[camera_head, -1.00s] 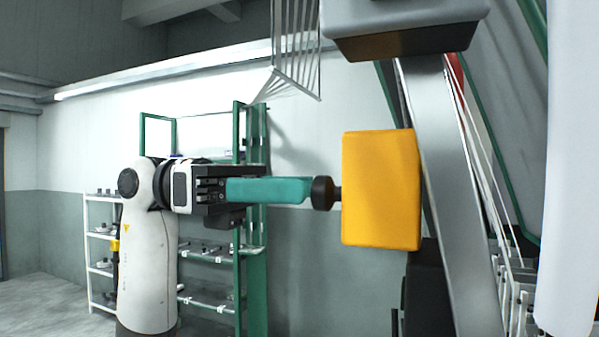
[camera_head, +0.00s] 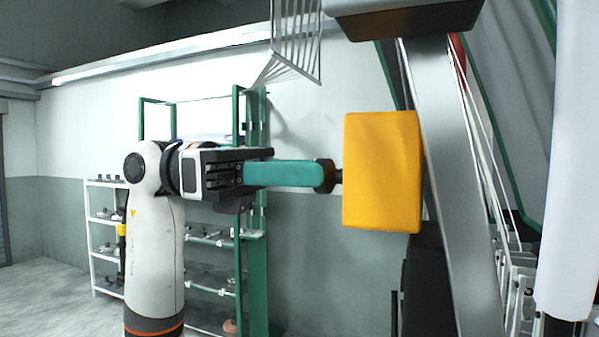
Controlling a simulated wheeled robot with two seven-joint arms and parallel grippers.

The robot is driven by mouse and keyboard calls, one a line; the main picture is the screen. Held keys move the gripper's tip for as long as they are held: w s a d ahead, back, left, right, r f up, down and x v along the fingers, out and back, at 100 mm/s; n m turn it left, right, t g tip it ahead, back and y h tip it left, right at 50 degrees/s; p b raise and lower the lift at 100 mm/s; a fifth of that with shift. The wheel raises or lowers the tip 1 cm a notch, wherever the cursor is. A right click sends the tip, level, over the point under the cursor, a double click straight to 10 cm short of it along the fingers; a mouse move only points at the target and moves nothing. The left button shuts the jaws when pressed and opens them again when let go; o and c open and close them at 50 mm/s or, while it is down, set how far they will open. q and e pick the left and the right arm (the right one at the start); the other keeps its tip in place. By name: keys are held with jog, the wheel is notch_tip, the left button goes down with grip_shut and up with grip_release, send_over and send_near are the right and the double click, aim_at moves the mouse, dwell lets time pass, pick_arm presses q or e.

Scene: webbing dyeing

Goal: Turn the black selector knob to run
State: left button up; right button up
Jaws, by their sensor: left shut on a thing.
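The black selector knob (camera_head: 338,177) sticks out from the left side of a yellow box (camera_head: 382,171), right of the picture's middle. My left gripper (camera_head: 326,176) comes in from the left with its long teal fingers level. Its fingertips are at the knob and are shut on it, covering much of it. The knob's pointer and any markings are hidden or too small to tell. My right gripper is not in the picture.
The yellow box is fixed beside a slanted grey metal post (camera_head: 452,190). A green frame and white shelves (camera_head: 105,240) with small items stand behind my left arm. A white hanging rack (camera_head: 296,40) is above. A white cylinder (camera_head: 570,160) is at the far right.

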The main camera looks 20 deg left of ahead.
pick_arm(q)
jog(key=shift+s+m+b, duration=0.1)
jog(key=shift+m+b, duration=1.3)
jog(key=shift+m, duration=2.8)
jog(key=o, duration=1)
jog(key=shift+c, duration=0.2)
jog(key=a+b, duration=0.3)
jog(key=a, duration=0.9)
jog(key=shift+w, duration=0.2)
